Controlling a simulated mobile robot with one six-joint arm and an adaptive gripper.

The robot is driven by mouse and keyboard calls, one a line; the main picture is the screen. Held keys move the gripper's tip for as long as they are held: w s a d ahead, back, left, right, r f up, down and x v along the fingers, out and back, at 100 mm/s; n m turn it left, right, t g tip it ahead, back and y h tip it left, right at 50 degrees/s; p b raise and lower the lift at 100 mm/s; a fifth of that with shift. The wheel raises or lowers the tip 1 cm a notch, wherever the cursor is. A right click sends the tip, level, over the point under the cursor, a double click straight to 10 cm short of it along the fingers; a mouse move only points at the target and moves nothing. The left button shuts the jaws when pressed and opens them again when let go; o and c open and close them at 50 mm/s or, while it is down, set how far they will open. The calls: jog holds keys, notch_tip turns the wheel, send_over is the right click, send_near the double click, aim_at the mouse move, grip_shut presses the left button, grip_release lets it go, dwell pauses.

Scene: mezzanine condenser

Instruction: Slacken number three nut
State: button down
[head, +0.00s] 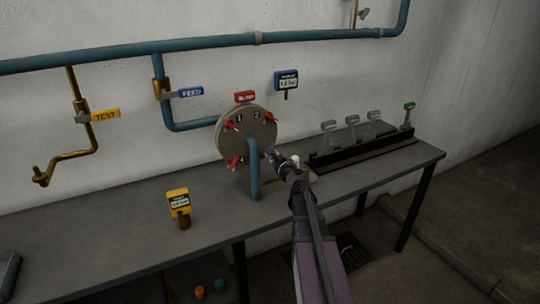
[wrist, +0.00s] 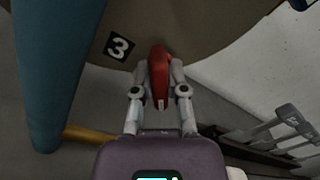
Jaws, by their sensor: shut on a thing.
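A round brown flange plate (head: 240,124) stands above the bench with several red wing nuts around its face. Red nuts show at its upper left (head: 231,125), upper right (head: 270,116) and lower left (head: 234,163). In the wrist view, the number 3 label (wrist: 118,46) is on the plate, beside a red nut (wrist: 159,72). My gripper (wrist: 158,85) is shut on that nut, one finger on each side. In the head view my gripper (head: 283,157) is at the plate's lower right and hides this nut.
A blue pipe (head: 254,175) runs down in front of the plate, left of my gripper. A rack of grey levers (head: 352,133) with a green one stands to the right. A yellow gauge (head: 179,203) stands on the bench (head: 110,235), whose front left is mostly clear.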

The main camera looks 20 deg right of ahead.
jog(key=shift+n, duration=0.4)
jog(key=c, duration=0.7)
grip_release()
jog(key=shift+o, duration=0.2)
jog(key=s, duration=1.2)
jog(key=shift+d, duration=0.2)
